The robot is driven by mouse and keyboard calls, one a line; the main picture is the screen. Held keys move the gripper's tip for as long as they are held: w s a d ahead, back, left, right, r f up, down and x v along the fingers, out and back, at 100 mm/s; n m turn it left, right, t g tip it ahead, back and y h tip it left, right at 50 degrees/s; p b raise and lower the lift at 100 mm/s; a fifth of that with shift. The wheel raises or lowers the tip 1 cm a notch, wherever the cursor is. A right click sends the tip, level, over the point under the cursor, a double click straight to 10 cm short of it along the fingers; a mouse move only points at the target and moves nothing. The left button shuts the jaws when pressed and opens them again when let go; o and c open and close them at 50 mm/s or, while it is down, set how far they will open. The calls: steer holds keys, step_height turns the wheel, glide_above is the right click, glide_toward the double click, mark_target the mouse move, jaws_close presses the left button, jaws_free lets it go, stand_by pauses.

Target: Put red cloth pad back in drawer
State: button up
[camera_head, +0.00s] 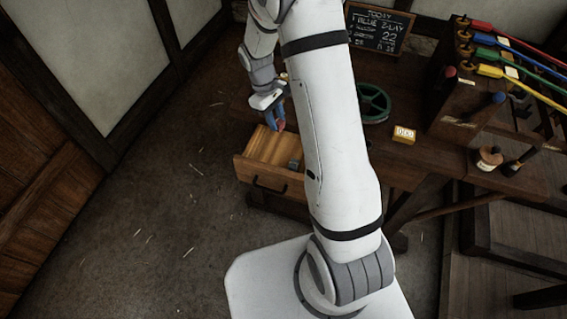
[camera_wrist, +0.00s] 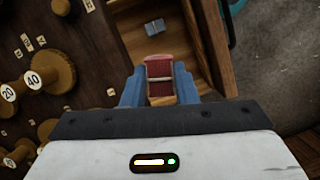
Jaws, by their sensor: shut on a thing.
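My gripper (camera_head: 277,122) has blue fingers and is at the open drawer's back part in the head view. In the wrist view my gripper (camera_wrist: 159,88) is shut on the red cloth pad (camera_wrist: 159,70), which sits between the two blue fingers. The open wooden drawer (camera_head: 245,172) juts out from the bench, with a dark handle on its front. In the wrist view the drawer (camera_wrist: 216,42) lies below and beyond the pad. A small grey-blue block (camera_head: 294,165) lies inside the drawer; it also shows in the wrist view (camera_wrist: 154,27). My arm hides part of the bench.
The dark bench (camera_head: 405,165) carries a green ring (camera_head: 373,103), a yellow labelled box (camera_head: 403,134) and a rack with coloured ropes (camera_head: 480,85). A chalkboard (camera_head: 379,28) stands behind. Several round numbered wooden pieces (camera_wrist: 52,72) show at left in the wrist view.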

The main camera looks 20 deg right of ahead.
step_height(320, 180, down, 7)
steer(key=s+n+t+h+b, duration=0.1)
steer(key=n+t+b, duration=0.3)
steer(key=n+b, duration=1)
steer(key=n+t+y+b, duration=0.1)
steer(key=n+b, duration=0.6)
glide_toward(282, 162)
steer(key=x, duration=0.5)
steer(key=shift+f, duration=0.4)
steer(key=shift+f, duration=0.15)
steer(key=o, duration=0.6)
steer(key=shift+o, duration=0.2)
